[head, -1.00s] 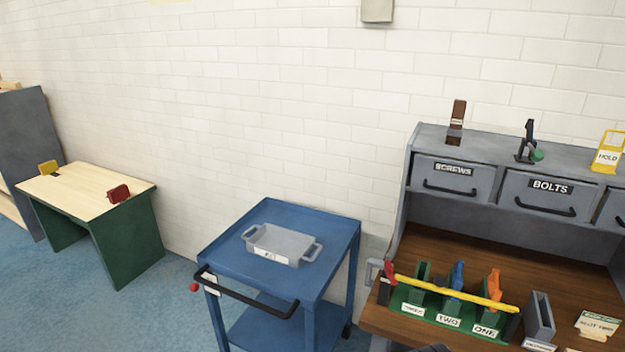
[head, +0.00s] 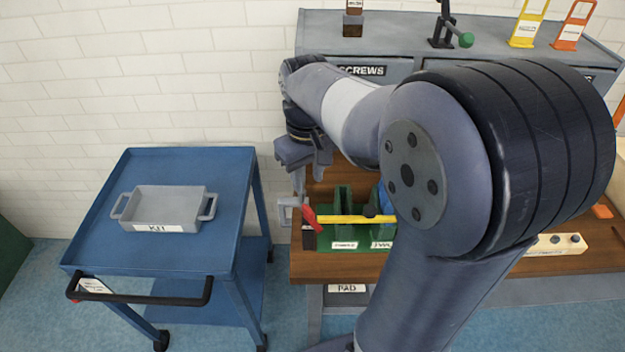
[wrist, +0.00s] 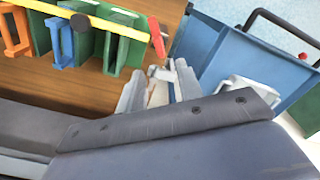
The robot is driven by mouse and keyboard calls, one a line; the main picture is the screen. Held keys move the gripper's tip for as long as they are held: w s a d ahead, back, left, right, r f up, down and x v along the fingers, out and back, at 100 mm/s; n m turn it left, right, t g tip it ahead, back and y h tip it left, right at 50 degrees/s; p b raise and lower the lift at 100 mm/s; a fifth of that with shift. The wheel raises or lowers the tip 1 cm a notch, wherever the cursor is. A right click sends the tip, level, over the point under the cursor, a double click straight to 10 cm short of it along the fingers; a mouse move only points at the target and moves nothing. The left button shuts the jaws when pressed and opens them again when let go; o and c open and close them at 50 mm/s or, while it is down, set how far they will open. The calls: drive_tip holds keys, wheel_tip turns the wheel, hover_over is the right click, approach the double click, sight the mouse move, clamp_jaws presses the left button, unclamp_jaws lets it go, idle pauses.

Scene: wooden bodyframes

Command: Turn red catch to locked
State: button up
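The red catch (head: 309,213) is a short red lever at the left end of the yellow bar (head: 345,219), by the bench's left edge. It stands tilted, close to upright in the head view. The bar runs across the front of the green rack (head: 343,200). In the wrist view the red catch (wrist: 157,38) is at the top middle, beyond the fingertips. My gripper (head: 312,165) hangs above and behind the catch, apart from it. Its fingers in the wrist view (wrist: 162,78) are spread with a gap. My arm hides the rack's right part.
A grey bracket (head: 289,206) sticks out at the bench's left edge beside the catch. The blue cart (head: 230,240) with a grey kit tray (head: 165,209) stands left. The grey drawer unit (head: 320,45) rises behind the bench. Orange (wrist: 15,32) and blue (wrist: 62,45) pieces stand in the rack.

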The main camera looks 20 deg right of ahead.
sight(308, 208)
drive_tip(key=f, duration=1.1)
drive_tip(key=shift+w+d, duration=0.1)
drive_tip(key=shift+w, duration=0.25)
drive_tip(key=shift+r, duration=0.1)
clamp_jaws()
